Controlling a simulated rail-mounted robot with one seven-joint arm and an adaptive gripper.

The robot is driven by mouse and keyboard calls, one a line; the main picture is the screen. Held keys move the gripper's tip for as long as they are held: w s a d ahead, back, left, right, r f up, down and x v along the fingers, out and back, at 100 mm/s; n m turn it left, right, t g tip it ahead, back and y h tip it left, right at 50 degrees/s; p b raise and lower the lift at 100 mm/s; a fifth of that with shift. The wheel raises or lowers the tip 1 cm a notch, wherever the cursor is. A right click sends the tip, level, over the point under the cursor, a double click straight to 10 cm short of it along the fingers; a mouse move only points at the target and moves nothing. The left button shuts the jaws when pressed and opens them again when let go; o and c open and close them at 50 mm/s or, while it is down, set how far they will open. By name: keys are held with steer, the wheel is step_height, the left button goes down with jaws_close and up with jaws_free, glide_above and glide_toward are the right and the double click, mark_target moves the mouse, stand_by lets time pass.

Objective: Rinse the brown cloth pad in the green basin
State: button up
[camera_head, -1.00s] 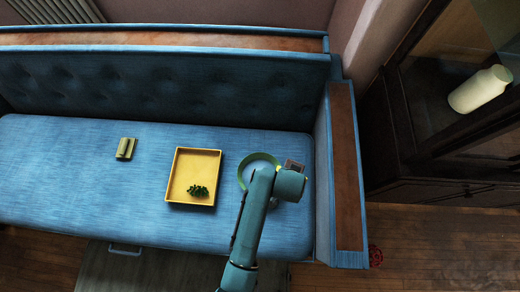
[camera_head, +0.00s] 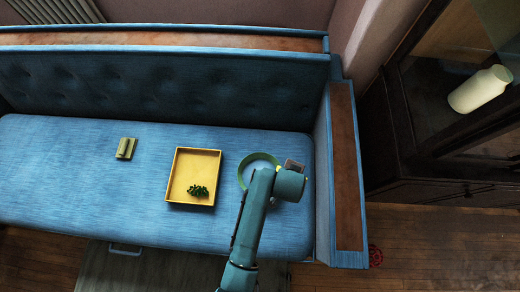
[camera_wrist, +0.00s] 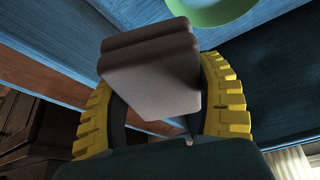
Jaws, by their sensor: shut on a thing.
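The brown cloth pad (camera_wrist: 153,70) is a thick, layered, grey-brown block between the yellow fingers of my gripper (camera_wrist: 160,100) in the wrist view. My gripper is shut on it. In the head view, a small brownish piece, probably the pad (camera_head: 294,165), shows just beyond the end of my arm. The green basin (camera_head: 260,154) stands on the blue seat, partly hidden by my arm. Its green side (camera_wrist: 215,10) shows at the top of the wrist view. The pad appears beside the basin's right side; its height above the seat is unclear.
A yellow tray (camera_head: 180,179) left of the basin holds a dark green bumpy item (camera_head: 198,191). An olive-green ridged block (camera_head: 126,148) lies farther left. The wood-topped armrest (camera_head: 346,165) is close on the right.

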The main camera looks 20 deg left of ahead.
steer(key=shift+r, duration=0.1)
step_height(320, 180, up, 9)
steer(key=p, duration=1)
stand_by(0.9)
step_height(320, 180, up, 5)
steer(key=p, duration=0.5)
stand_by(0.8)
steer(key=w+r+p+v, duration=0.1)
steer(key=w+p+v, duration=0.2)
steer(key=p+v, duration=2.3)
steer(key=v, duration=0.3)
steer(key=shift+r+p, duration=0.2)
steer(key=shift+p, duration=0.1)
